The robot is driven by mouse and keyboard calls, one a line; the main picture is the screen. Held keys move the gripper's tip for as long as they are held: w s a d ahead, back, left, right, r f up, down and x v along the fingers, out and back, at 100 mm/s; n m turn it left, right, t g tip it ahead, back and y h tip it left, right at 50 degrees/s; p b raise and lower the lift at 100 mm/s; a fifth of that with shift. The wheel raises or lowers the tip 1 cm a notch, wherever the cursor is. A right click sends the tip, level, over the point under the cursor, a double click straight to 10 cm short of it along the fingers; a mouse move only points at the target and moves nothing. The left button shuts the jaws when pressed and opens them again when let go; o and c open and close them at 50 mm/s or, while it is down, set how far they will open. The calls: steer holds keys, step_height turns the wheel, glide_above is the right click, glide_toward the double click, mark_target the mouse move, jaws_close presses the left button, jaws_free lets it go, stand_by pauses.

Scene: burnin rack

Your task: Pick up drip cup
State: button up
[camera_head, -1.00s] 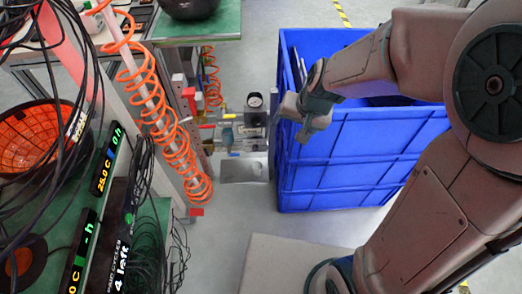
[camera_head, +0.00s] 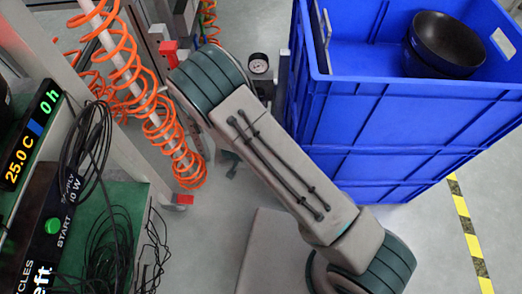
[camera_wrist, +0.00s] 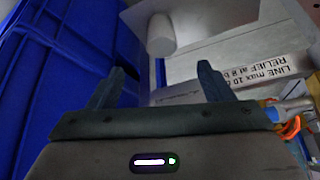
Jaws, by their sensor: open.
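In the wrist view, a small pale grey cylinder (camera_wrist: 160,36), which looks like the drip cup, is near the top middle by a light panel. My gripper (camera_wrist: 158,78) is open and empty, its two dark fingers wide apart. The cylinder lies beyond the fingertips, roughly centred between them, and nothing touches it. I cannot tell how far away it is. In the head view my arm hides the gripper and the cup.
A blue crate (camera_head: 395,130) with dark bowls (camera_head: 447,42) stands right of my arm; its wall (camera_wrist: 50,80) fills the wrist view's left. A gauge (camera_head: 259,64), a coiled orange hose (camera_head: 160,125) and a lettered plate (camera_wrist: 240,65) are close by. Black cables (camera_head: 88,155) hang left.

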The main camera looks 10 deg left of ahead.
steer(key=b+x, duration=0.3)
steer(key=x, duration=0.6)
steer(key=shift+d+f+b, duration=0.1)
steer(key=shift+f+b, duration=0.2)
steer(key=shift+f, duration=0.1)
steer(key=shift+b+x, duration=1.5)
steer(key=shift+x, duration=1.35)
steer(key=shift+r, duration=0.1)
steer(key=c, duration=1)
